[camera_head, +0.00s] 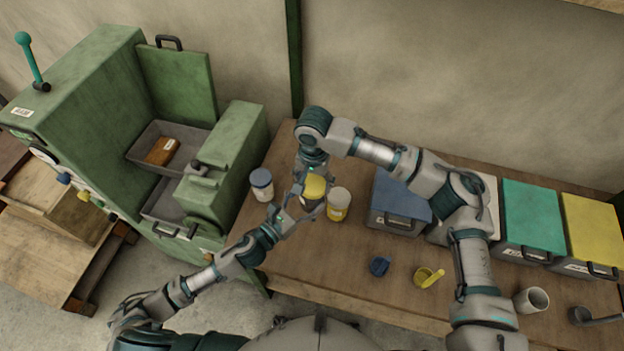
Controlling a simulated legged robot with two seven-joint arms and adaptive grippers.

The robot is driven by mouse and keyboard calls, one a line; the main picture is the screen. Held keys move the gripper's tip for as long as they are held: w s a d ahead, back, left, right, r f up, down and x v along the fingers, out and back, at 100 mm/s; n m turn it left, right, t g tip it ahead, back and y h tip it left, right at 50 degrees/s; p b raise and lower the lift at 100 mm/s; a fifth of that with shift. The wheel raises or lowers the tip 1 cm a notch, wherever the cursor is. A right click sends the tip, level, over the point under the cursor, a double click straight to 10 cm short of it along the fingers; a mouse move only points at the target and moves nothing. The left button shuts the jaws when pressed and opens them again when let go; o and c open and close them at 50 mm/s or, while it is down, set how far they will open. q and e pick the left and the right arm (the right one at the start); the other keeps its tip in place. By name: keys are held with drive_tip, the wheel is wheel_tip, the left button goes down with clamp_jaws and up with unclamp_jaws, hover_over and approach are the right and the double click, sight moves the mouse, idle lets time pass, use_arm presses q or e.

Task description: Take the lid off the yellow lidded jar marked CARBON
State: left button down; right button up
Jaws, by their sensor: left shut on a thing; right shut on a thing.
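The yellow lidded jar (315,188) is near the back left of the table, between my two grippers. Its yellow lid faces up; the body is mostly hidden and I cannot read its marking. My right gripper (314,178) reaches down from above and is shut on the lid. My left gripper (299,206) comes from the front left and is shut on the jar's body. I cannot tell whether the lid is seated or lifted.
A white and yellow jar (339,205) stands close on the right, and a blue-lidded jar (261,184) on the left. Bins with a blue lid (397,197), green lid (532,212) and yellow lid (592,225) line the back right. The green machine (225,160) stands left.

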use_arm(q)
drive_tip(key=shift+s+d+r+h, duration=0.3)
drive_tip(key=shift+d+r, duration=0.1)
drive_tip(key=shift+d, duration=0.05)
use_arm(e)
drive_tip(key=n, duration=0.8)
drive_tip(key=shift+a, duration=0.15)
drive_tip(key=n, duration=0.7)
drive_tip(key=shift+n, duration=0.3)
drive_tip(key=n, duration=0.7)
drive_tip(key=shift+w, duration=0.1)
drive_tip(key=n, duration=0.7)
drive_tip(key=shift+w+d, duration=0.2)
drive_tip(key=shift+s+r, duration=0.1)
drive_tip(key=shift+s, duration=0.1)
drive_tip(key=shift+r, duration=0.1)
use_arm(q)
drive_tip(key=shift+f, duration=0.2)
use_arm(e)
drive_tip(key=shift+a+r, duration=0.1)
drive_tip(key=shift+r, duration=0.9)
use_arm(q)
drive_tip(key=shift+a, duration=0.1)
use_arm(e)
drive_tip(key=shift+r, duration=0.1)
